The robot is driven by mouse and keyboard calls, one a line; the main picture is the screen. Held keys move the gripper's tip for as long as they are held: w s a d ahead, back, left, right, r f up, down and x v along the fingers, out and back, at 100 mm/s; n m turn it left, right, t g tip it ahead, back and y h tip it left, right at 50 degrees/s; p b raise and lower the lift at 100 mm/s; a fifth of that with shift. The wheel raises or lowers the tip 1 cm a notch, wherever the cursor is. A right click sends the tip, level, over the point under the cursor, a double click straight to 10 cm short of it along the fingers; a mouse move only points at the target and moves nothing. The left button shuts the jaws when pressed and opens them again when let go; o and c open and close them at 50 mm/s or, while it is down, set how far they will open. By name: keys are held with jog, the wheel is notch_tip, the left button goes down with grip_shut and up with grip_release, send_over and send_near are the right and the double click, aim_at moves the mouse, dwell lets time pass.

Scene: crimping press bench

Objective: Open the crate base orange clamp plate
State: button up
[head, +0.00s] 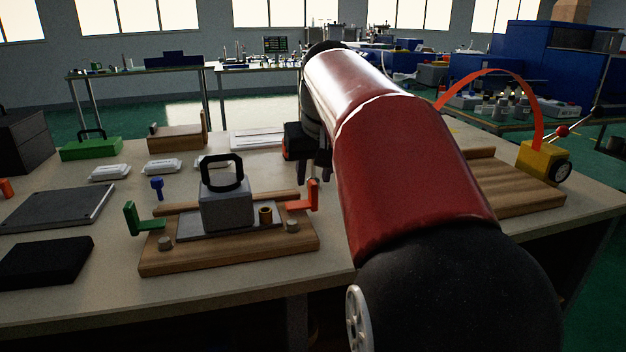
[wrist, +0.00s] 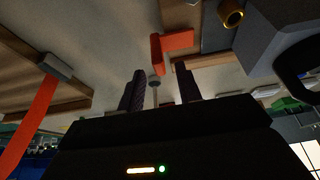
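The orange clamp plate (head: 303,204) is an L-shaped piece with an upright tab, at the right end of the wooden crate base (head: 215,257). A grey crate (head: 227,212) with a black handle stands on that base, and a green clamp plate (head: 145,222) is at its left end. My gripper (head: 318,174) points down just behind the orange plate, partly hidden by my arm. In the wrist view my gripper (wrist: 158,82) has its two dark fingers apart. The orange plate (wrist: 172,43) shows beyond the fingertips.
A brass cylinder (head: 265,214) stands beside the crate. A blue peg (head: 157,187) stands behind the base's left end. A yellow block (head: 543,160) with an orange arched strip sits on a wooden board at right. Dark slabs (head: 50,208) lie at left.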

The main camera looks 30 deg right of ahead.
jog(key=v, duration=0.4)
jog(key=shift+s+r, duration=0.15)
jog(key=shift+r, duration=0.1)
